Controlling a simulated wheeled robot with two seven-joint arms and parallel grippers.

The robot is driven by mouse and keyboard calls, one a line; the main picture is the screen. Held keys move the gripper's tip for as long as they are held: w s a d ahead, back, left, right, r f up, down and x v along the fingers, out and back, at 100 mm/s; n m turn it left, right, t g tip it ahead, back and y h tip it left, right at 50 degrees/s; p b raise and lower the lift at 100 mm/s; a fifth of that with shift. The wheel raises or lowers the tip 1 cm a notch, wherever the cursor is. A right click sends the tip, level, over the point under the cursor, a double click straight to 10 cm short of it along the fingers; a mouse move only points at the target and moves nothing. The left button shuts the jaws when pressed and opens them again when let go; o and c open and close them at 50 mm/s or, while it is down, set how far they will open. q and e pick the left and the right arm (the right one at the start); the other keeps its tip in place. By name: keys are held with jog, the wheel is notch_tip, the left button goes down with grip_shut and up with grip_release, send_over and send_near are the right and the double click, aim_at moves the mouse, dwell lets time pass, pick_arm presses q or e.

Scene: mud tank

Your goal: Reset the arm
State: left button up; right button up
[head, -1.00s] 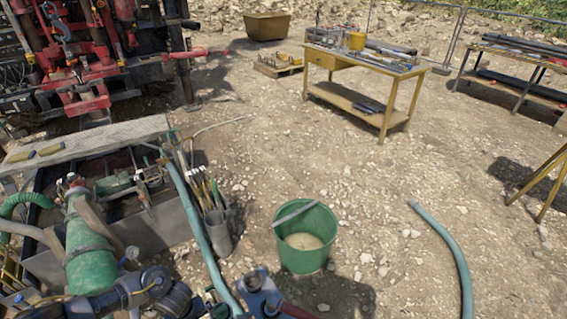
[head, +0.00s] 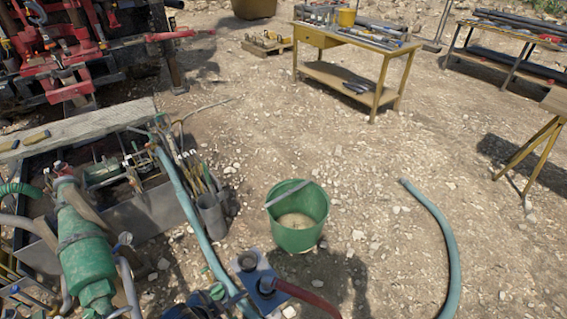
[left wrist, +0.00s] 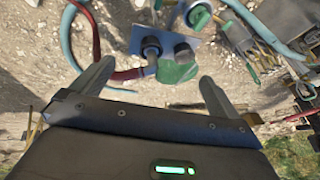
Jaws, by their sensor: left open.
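My left gripper (left wrist: 157,70) shows in the left wrist view with its two grey fingers spread wide apart. Nothing is held between them. Beyond the fingertips lies a blue plate (left wrist: 180,45) with dark round fittings and a red hose; whether the fingers touch it cannot be told. The same blue plate (head: 257,284) shows at the bottom of the head view. The left gripper cannot be made out in the head view. My right gripper is in neither view.
A green bucket (head: 297,234) stands on the stony ground beside the mud tank (head: 160,216). A teal hose (head: 446,240) lies to the right. A yellow workbench (head: 352,72) and a trestle (head: 538,160) stand farther off. Open ground lies between them.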

pick_arm(q)
jog(key=s+a+r+n+g+y, duration=0.1)
jog(key=s+a+r+n, duration=0.3)
jog(key=s+a+n, duration=0.35)
jog(key=s+f+g+b, duration=0.1)
jog(key=s+f+b, duration=0.1)
jog(key=f, duration=1.4)
jog(key=s+f+g+b, duration=0.1)
jog(key=f+b, duration=0.1)
jog(key=f, duration=1.5)
jog(key=s+a+f+g+b, duration=0.1)
jog(key=s+a+f+b, duration=0.2)
jog(key=s+f, duration=1.2)
jog(key=shift+s+f+y, duration=0.3)
jog(key=shift+f, duration=0.1)
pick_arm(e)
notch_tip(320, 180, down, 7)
pick_arm(q)
jog(key=shift+a, duration=0.1)
jog(key=shift+c, duration=0.4)
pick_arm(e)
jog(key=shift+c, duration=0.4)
